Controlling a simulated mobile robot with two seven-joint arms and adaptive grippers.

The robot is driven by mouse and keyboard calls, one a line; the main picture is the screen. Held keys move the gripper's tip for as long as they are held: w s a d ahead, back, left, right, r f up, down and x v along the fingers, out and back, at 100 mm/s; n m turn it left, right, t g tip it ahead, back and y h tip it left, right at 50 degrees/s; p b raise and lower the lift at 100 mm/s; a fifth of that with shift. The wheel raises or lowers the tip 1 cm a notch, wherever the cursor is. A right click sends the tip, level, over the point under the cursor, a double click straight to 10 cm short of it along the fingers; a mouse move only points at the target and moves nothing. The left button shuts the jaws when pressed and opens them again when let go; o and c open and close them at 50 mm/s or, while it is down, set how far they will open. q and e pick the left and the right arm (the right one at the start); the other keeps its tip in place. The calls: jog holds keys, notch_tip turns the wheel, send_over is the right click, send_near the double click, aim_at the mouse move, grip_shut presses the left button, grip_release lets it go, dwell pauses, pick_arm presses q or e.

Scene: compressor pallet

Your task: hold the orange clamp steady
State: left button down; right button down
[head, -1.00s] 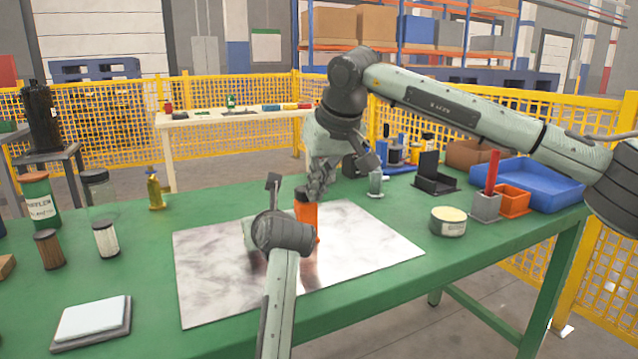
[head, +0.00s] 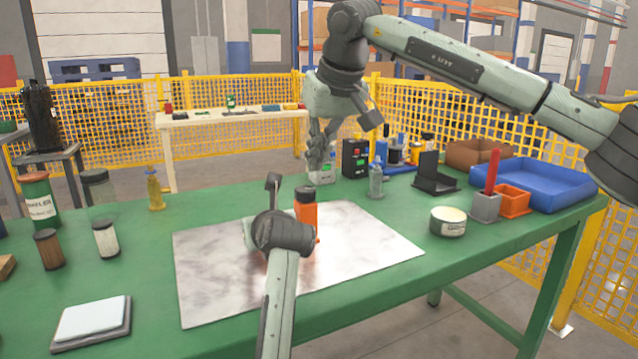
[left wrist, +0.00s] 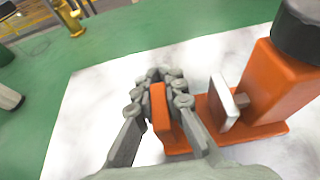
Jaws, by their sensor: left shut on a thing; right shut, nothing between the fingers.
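The orange clamp (head: 309,212) with a dark top stands upright on the pale marbled mat (head: 375,238). In the left wrist view the clamp (left wrist: 278,85) shows its tall orange body, a white pad and an orange upright jaw on a flat base. My left gripper (left wrist: 160,92) is shut on the clamp's orange jaw. In the head view my left arm partly hides the clamp's lower part and the left fingers. My right gripper (head: 318,160) is raised behind and above the clamp, apart from it. Its fingers are together and empty.
A black box with buttons (head: 355,158) and a grey bottle (head: 376,180) stand behind the mat. A round tin (head: 448,221), an orange bin (head: 511,200) and a blue tray (head: 560,184) are at right. A scale (head: 92,322) lies front left.

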pick_arm(q)
jog(key=c, duration=1.5)
grip_release()
jog(key=shift+c, duration=0.2)
jog(key=shift+s, duration=0.1)
